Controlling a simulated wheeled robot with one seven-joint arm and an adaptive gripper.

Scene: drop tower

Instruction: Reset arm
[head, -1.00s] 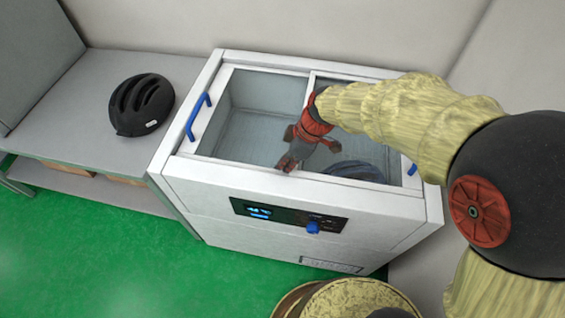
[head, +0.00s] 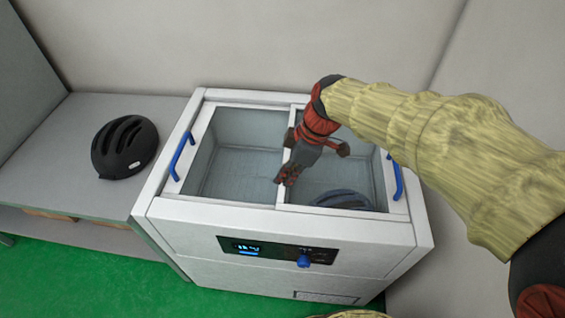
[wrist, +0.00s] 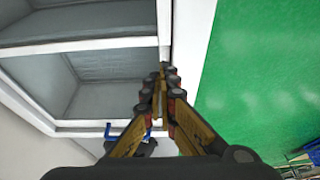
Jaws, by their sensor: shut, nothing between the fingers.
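My gripper (head: 287,177) is shut and empty. In the head view it hangs over the front part of the white box-shaped machine (head: 290,231), near the divider between its two openings. In the wrist view my gripper (wrist: 163,82) appears in front of the machine's white rim (wrist: 180,40), with the green floor beyond. My arm reaches in from the right of the head view.
A dark helmet (head: 124,147) sits on the grey bench (head: 60,165) at left. A dark rounded object (head: 342,199) lies in the machine's right compartment. Blue handles (head: 182,156) flank the top; the front has a panel with a blue knob (head: 304,261). Walls stand behind and right.

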